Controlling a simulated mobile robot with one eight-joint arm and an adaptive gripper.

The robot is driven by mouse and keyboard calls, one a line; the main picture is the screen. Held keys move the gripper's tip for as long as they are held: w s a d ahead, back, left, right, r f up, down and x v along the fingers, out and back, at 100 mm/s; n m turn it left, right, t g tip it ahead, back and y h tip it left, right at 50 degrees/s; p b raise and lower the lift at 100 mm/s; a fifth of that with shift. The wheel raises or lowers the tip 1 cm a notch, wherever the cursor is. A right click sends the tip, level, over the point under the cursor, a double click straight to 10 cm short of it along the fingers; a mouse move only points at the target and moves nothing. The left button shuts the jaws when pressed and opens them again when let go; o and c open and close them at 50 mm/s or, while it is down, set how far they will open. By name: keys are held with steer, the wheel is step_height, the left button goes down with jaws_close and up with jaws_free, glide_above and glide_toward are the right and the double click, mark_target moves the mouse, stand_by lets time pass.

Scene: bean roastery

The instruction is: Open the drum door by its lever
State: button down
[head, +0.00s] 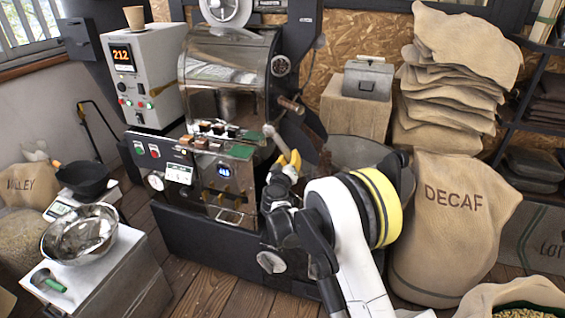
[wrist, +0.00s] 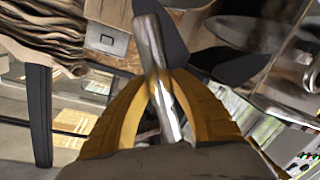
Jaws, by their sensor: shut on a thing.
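The lever is a bare metal rod; its grey end (head: 269,131) shows just above my gripper in the head view. My gripper (head: 289,161) has yellow fingers and is at the right front of the roaster (head: 222,88). In the wrist view the lever (wrist: 152,42) runs between the two fingertips (wrist: 165,82), which are closed on it from both sides. The lever stands tilted there and its lower end runs down toward the palm. Dark plates (wrist: 235,65) lie behind the lever. My gripper and arm cover much of the door area, so I cannot tell how far the drum door is open.
A wood-tipped handle (head: 290,105) sticks out above the lever. A round bin (head: 358,151) stands behind my arm. The DECAF sack (head: 450,225) stands close on the right. A steel bowl (head: 80,233) sits on a cabinet at left. Bare floor (head: 205,285) shows in front of the roaster.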

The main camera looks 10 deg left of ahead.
steer(key=d+r+n+p, duration=0.1)
steer(key=d+r+n, duration=0.1)
steer(key=d+r+n+p, duration=0.1)
steer(key=r+n, duration=0.1)
steer(key=n, duration=0.1)
steer(key=shift+s+d+r+g+h, duration=0.2)
steer(key=shift+d+r+g+h, duration=0.1)
steer(key=shift+d+h, duration=0.1)
steer(key=shift+s+d+r+n+h+p, duration=0.1)
steer(key=shift+d+r+n+h+p, duration=0.15)
steer(key=shift+r+n+p, duration=0.5)
steer(key=shift+d+r+n+h+p, duration=0.15)
steer(key=shift+d+r+n+p, duration=0.15)
steer(key=shift+r+n, duration=0.8)
steer(key=c, duration=1.1)
jaws_free()
steer(key=shift+s+r, duration=0.1)
steer(key=shift+r, duration=0.05)
